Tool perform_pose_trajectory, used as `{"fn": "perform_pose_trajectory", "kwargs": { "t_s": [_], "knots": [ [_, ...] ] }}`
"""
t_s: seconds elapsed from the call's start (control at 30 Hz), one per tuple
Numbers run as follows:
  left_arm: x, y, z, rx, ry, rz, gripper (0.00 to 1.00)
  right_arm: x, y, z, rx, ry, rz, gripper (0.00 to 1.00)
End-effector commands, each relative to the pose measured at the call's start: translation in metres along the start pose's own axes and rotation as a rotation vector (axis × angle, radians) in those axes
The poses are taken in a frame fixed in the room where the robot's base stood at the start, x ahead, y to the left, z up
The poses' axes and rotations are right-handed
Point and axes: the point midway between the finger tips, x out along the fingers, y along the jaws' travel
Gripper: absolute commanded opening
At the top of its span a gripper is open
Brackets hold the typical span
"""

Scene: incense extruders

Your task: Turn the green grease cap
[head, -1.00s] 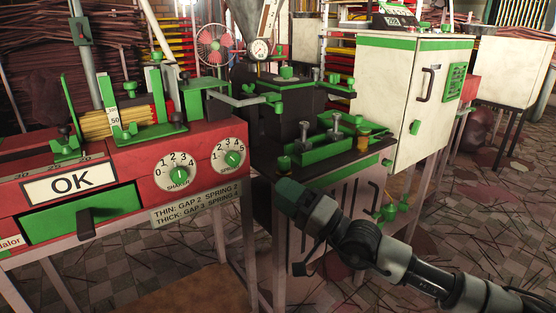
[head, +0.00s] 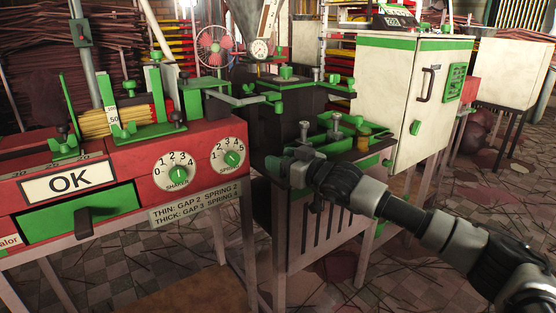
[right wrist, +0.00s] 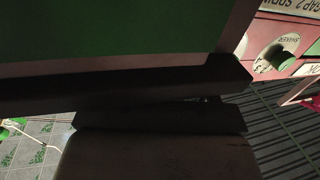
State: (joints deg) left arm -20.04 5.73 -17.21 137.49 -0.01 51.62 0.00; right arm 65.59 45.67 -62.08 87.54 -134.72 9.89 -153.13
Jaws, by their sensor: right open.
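Several green caps and knobs show on the dark extruder (head: 315,100). One green knob (head: 286,72) stands on top at the back, and a small green piece (head: 273,163) lies beside my right gripper's tip. I cannot tell for sure which is the grease cap. My right gripper (head: 292,160) is open at the front left edge of the extruder's green top. Contact cannot be made out. In the right wrist view, dark bars and a green panel (right wrist: 110,35) fill most of the picture; no cap is clear there. My left gripper is not in view.
Left stands a red machine (head: 130,160) with dials, an OK sign and a drawer handle (head: 92,214). Bolts (head: 304,130) and a brass cup (head: 363,138) rise from the extruder's tray. A white cabinet (head: 395,100) stands to the right. The tiled floor in front looks open.

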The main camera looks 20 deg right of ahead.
Motion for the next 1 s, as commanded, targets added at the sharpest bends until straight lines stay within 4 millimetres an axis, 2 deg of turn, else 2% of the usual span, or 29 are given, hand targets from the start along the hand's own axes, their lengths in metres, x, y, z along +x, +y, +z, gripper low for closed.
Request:
{"fn": "perform_pose_trajectory", "kwargs": {
  "t_s": [0.17, 0.47, 0.77, 1.0],
  "knots": [
    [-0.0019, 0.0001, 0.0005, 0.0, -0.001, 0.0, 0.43, 0.0133, -0.0004, -0.0002, 0.0, 0.001, -0.001, 0.57],
    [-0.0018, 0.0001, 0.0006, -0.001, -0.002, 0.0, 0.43, 0.0147, -0.0004, -0.0001, 0.0, 0.0, -0.001, 0.56],
    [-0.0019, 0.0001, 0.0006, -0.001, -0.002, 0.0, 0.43, 0.0145, -0.0005, -0.0001, 0.001, 0.001, -0.001, 0.1],
    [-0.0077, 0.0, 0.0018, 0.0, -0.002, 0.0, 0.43, 0.0146, -0.0006, 0.0019, 0.002, 0.001, 0.008, 0.08]
  ]
}}
